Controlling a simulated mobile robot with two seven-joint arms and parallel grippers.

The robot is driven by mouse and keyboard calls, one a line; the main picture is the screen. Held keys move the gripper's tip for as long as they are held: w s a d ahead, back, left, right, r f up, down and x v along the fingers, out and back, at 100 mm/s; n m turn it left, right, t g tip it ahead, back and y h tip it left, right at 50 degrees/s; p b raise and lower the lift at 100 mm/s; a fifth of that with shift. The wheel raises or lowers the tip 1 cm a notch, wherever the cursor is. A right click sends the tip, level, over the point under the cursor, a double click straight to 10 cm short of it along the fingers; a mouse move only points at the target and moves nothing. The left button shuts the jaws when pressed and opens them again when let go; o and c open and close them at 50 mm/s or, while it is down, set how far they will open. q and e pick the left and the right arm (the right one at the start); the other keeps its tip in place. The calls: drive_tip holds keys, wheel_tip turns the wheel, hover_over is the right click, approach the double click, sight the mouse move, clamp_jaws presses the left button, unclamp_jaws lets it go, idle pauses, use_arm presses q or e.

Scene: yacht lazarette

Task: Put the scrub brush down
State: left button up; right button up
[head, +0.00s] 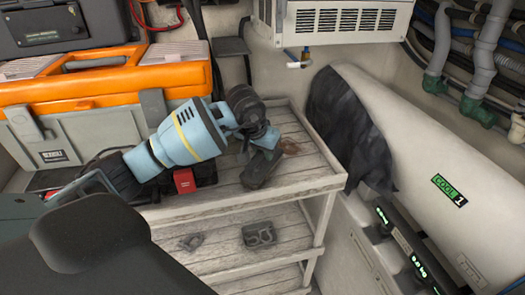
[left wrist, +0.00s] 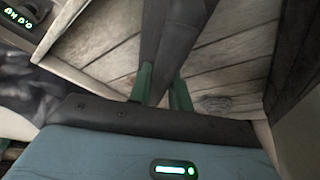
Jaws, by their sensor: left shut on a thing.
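My left gripper (head: 266,150) reaches in from the left over the top board of a wooden shelf unit (head: 315,175). In the left wrist view, its green fingers (left wrist: 163,90) are shut on a long dark bar, which I take for the scrub brush (left wrist: 170,40). In the head view, the dark brush (head: 261,171) shows below the gripper at the board's right part. I cannot tell whether it touches the board, and its bristles cannot be made out. My right gripper is not in view.
An orange and grey toolbox (head: 95,85) stands at the left. A shackle-like thing (head: 259,235) lies on the lower board. A white cylinder (head: 430,170) with dark cloth (head: 350,125) stands at the right.

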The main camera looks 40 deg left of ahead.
use_arm(q)
drive_tip(key=shift+f, duration=0.2)
drive_tip(key=o, duration=0.9)
drive_tip(key=shift+r, duration=0.15)
drive_tip(key=shift+r, duration=0.3)
drive_tip(key=v, duration=1.1)
drive_tip(key=shift+s+r, duration=0.15)
drive_tip(key=shift+r, duration=0.1)
